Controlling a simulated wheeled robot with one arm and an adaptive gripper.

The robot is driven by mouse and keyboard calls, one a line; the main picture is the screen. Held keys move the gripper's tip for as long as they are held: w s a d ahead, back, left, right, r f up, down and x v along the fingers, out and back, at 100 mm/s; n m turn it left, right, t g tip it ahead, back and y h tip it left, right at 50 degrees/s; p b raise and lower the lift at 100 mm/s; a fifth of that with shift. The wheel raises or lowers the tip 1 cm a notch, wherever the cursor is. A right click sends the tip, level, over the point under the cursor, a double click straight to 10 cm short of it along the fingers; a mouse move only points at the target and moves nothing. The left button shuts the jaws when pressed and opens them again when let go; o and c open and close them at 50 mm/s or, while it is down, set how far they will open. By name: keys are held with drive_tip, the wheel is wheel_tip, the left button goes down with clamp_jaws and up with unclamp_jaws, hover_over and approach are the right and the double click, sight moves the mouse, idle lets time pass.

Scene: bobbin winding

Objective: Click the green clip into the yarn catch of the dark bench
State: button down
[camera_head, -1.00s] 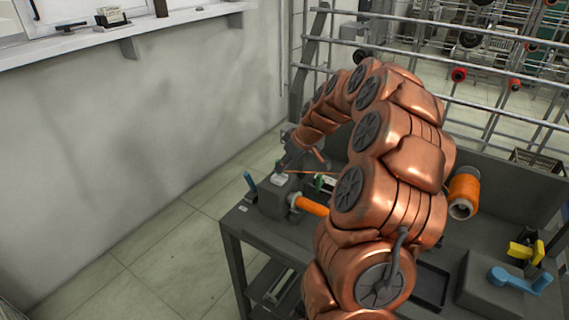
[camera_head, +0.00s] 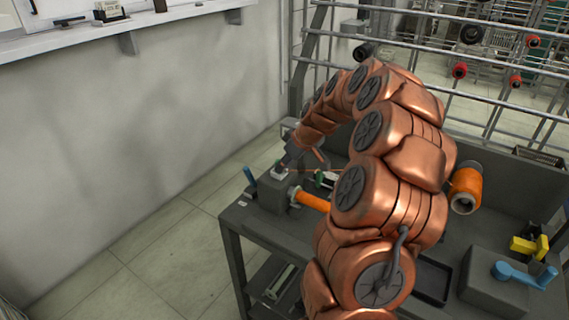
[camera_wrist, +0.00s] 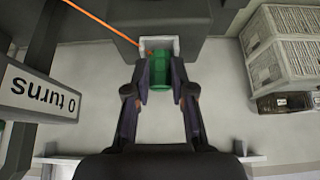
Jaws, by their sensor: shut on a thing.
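My gripper (camera_wrist: 160,72) is shut on the green clip (camera_wrist: 162,70), with a dark finger on either side of it. In the wrist view the clip's far end overlaps the pale square frame of the yarn catch (camera_wrist: 147,44). I cannot tell how deep the clip sits in it. An orange yarn (camera_wrist: 98,20) runs in from the upper left to the catch. In the head view the green clip (camera_head: 278,164) shows small just above the pale catch (camera_head: 279,174), on a grey block at the left end of the dark bench (camera_head: 258,221).
An orange bobbin (camera_head: 312,201) lies right of the grey block, and a blue lever (camera_head: 249,176) stands left of it. An orange spool (camera_head: 465,188) and a blue crank (camera_head: 522,277) are at the right. The wrist view shows a "0 turns" display (camera_wrist: 42,92).

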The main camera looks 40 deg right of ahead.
drive_tip(key=shift+f, duration=0.25)
drive_tip(key=c, duration=0.9)
unclamp_jaws()
drive_tip(key=shift+r, duration=0.2)
drive_tip(key=v, duration=1.2)
drive_tip(key=shift+f, duration=0.1)
